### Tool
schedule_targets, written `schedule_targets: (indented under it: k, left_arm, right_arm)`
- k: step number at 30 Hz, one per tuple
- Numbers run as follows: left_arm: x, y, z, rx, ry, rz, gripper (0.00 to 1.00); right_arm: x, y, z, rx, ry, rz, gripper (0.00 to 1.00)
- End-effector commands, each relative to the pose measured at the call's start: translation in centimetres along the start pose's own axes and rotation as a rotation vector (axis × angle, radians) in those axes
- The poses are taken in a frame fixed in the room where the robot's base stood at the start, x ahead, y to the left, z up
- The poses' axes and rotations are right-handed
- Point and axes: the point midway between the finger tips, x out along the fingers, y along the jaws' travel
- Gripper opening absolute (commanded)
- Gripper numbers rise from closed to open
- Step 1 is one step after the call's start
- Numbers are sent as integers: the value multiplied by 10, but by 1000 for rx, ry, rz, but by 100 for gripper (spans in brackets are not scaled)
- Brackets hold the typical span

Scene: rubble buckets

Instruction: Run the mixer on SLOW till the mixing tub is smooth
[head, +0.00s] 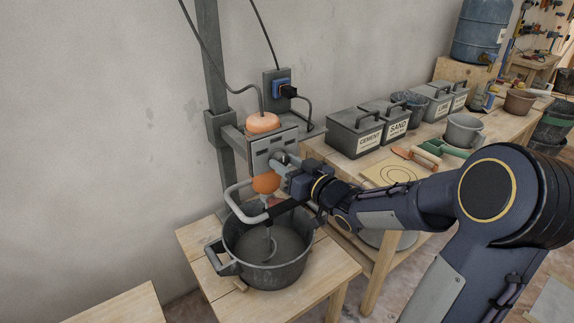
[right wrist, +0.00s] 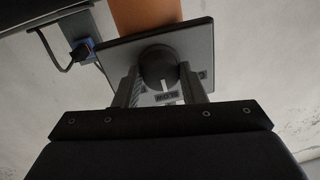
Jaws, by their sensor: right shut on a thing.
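The mixer (head: 272,147) is a grey box with orange parts on an upright post. Its paddle (head: 269,240) reaches down into the dark mixing tub (head: 232,262). Grey mix (head: 284,243) lies in the tub; its surface is too small to judge for lumps. My right gripper (head: 286,163) is at the front of the mixer. In the right wrist view its fingers are shut on a round dark knob (right wrist: 157,66). A white mark on the knob points toward a small label (right wrist: 167,97) that seems to read SLOW. My left gripper is out of view.
The tub stands on a low wooden stand (head: 325,278). A blue plug sits in a wall socket (head: 280,87). A workbench on the right holds lidded boxes marked CEMENT (head: 355,132) and SAND (head: 391,115), a grey bucket (head: 464,130) and trowels (head: 417,157).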

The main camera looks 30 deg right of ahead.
Motion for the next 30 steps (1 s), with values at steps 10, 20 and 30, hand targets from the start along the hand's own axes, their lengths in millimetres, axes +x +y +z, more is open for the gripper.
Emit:
schedule_targets:
  k: [10, 20, 30]
  left_arm:
    - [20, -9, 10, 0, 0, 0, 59]
    - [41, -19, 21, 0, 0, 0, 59]
    - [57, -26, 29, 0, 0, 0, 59]
  right_arm:
    - [0, -1, 2, -209, -15, 1, 14]
    - [0, -1, 2, -517, -43, 6, 14]
    - [0, -1, 0, -782, -69, 11, 14]
